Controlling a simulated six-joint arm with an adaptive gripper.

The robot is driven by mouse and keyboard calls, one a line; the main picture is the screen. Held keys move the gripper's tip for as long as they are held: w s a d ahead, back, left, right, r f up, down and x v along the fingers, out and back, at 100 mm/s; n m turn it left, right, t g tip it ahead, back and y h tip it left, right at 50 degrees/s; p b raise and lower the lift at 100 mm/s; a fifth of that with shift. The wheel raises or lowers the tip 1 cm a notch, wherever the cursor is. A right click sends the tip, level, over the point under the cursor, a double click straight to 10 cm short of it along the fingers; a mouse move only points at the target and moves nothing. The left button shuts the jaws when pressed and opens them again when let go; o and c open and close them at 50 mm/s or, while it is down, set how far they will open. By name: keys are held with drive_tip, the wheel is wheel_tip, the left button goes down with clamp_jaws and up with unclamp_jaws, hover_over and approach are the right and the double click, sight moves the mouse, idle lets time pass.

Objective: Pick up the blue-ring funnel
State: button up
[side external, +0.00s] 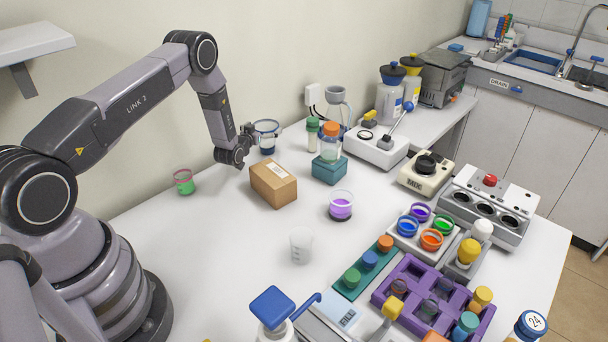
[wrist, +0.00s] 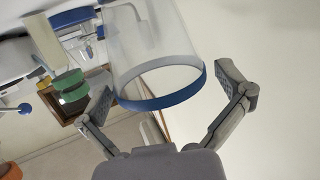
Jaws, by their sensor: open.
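The blue-ring funnel (side external: 267,133) is a clear vessel with a blue band, standing at the back of the white table by the wall. In the wrist view the clear wall and blue ring of the funnel (wrist: 178,97) fill the upper middle. My gripper (side external: 249,146) is just left of the funnel in the side view. In the wrist view my gripper (wrist: 176,90) is open, with one finger on each side of the ring. A gap shows on the right; whether the left finger touches it I cannot tell.
A cardboard box (side external: 273,184) stands just in front of the funnel. Green-lidded (side external: 312,131) and orange-lidded (side external: 330,141) bottles stand to its right.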

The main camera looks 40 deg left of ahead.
sight(269, 122)
drive_tip(key=shift+x, duration=1.55)
